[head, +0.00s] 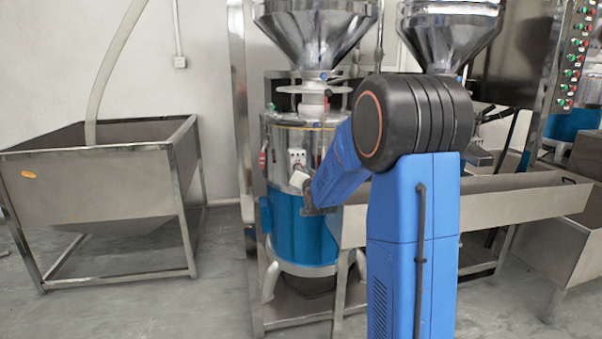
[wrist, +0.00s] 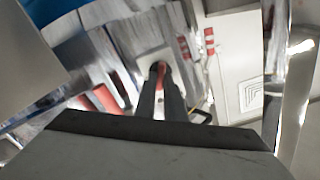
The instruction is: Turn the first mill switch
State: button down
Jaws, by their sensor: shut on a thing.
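The first mill (head: 300,235) is a steel and blue cylinder under a steel hopper, in the middle of the head view. A small pale switch box (head: 297,156) sits on its front. My gripper (head: 302,182) is at the mill's front, just below this box, and my blue arm partly hides the mill's right side. In the wrist view, the dark fingers of my gripper (wrist: 160,75) are close together on a small red switch (wrist: 161,72) in front of a pale plate (wrist: 151,58). The switch's turn angle is unclear, as the fingers cover most of it.
A steel bin (head: 100,180) on legs stands at the left. A second hopper (head: 450,35) and a long steel trough (head: 490,205) are at the right. A control panel with red and green buttons (head: 572,60) is at the far right. Floor between bin and mill is clear.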

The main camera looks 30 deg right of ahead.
jog(key=m, duration=1.2)
jog(key=shift+d+f, duration=0.1)
jog(key=shift+d, duration=0.05)
dwell(0.3)
jog(key=c, duration=1.8)
grip_release()
jog(key=shift+c, duration=0.2)
jog(key=shift+s, duration=0.1)
jog(key=v, duration=1.7)
jog(key=shift+s, duration=0.15)
